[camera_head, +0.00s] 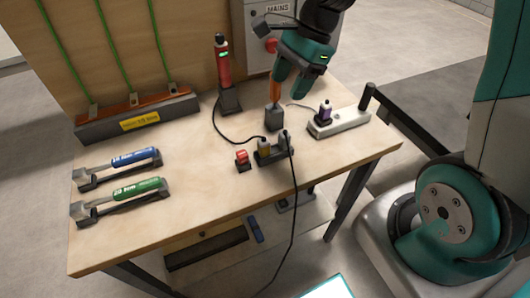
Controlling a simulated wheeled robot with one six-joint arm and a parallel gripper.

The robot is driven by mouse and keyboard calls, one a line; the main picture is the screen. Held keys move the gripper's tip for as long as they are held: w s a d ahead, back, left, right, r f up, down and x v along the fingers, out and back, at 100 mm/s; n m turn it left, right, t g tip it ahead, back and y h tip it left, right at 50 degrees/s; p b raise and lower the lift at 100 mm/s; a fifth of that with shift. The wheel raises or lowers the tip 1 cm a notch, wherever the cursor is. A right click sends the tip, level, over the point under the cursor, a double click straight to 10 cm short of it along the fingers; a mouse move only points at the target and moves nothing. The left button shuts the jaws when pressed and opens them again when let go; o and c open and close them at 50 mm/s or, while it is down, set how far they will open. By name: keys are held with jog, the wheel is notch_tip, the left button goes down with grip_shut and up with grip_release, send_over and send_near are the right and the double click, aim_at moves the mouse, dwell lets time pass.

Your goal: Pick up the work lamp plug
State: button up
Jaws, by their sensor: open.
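No plug carries a readable work lamp label. A red upright device with a green light (223,62), possibly the work lamp, stands in a dark holder. A purple plug (325,111) stands in a white power strip (340,123). My gripper (291,86) is open, above the table behind these plugs, beside an orange upright handle.
The orange handle (274,90) stands in a dark block (274,118). A small red object (242,157) sits left of the sockets. Blue (136,157) and green (138,188) handled tools lie at left. A grey MAINS box (262,40) is behind. The front middle of the tabletop is clear.

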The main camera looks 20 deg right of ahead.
aim_at(267, 138)
jog(key=shift+m, duration=0.7)
jog(key=x, duration=0.7)
jog(key=d+x, duration=0.1)
jog(key=x, duration=0.3)
jog(key=shift+w+a+f+p, duration=0.15)
jog(key=shift+w+f+p, duration=0.2)
jog(key=shift+f, duration=0.2)
jog(key=shift+p+x, duration=0.5)
jog(key=shift+x, duration=2.6)
jog(key=shift+c, duration=0.4)
jog(key=c, duration=1)
